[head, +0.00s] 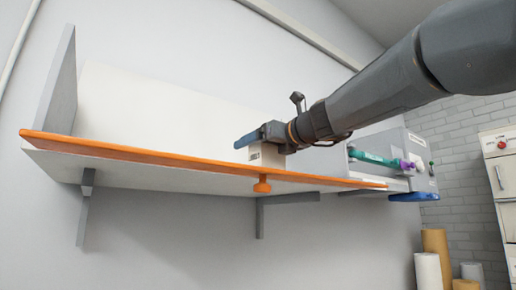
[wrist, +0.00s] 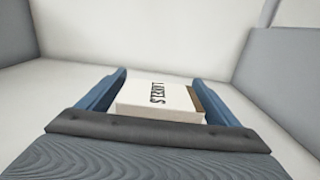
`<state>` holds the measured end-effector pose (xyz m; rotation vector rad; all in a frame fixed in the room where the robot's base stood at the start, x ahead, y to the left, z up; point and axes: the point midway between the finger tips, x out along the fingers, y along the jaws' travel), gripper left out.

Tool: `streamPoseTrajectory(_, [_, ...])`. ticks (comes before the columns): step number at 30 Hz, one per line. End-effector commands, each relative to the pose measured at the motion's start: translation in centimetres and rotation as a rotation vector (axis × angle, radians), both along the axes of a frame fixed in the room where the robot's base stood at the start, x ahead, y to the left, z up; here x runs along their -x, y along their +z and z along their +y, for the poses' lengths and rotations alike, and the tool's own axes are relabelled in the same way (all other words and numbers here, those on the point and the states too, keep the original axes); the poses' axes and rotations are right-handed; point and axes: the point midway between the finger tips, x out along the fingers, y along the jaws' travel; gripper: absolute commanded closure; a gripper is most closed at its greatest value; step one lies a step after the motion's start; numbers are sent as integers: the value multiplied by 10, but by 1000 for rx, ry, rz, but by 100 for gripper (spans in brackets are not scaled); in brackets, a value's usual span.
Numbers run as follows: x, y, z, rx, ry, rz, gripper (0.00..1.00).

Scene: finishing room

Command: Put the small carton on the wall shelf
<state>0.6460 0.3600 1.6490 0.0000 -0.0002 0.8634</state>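The small carton (wrist: 158,94) is white with dark lettering on top and a brown side. It lies between the two blue fingers of my gripper (wrist: 165,82) in the wrist view, a finger close against each side. In the head view the carton (head: 266,155) is below the fingertips of my gripper (head: 255,137), behind the orange front lip. Its bottom edge is hidden, so I cannot tell if it touches the board. The wall shelf (head: 160,178) is a pale board with an orange lip and a grey left end panel.
A grey box-like unit (head: 413,150) with teal and purple parts is at the shelf's right end. An orange knob (head: 262,185) hangs under the lip. Grey brackets (head: 259,217) support the shelf. The shelf's left stretch looks clear. Rolls (head: 428,270) stand at lower right.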

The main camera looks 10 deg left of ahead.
Motion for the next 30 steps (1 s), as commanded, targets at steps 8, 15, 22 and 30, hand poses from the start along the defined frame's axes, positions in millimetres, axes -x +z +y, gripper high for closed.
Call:
streamPoseTrajectory(8, [2, 3, -2, 0, 0, -1, 15])
streamPoseTrajectory(15, [27, 2, -33, -1, -2, -3, 15])
streamPoseTrajectory(22, [57, 2, -68, -1, -3, -2, 15])
streamPoseTrajectory(30, [76, 2, -90, 0, 0, -1, 15])
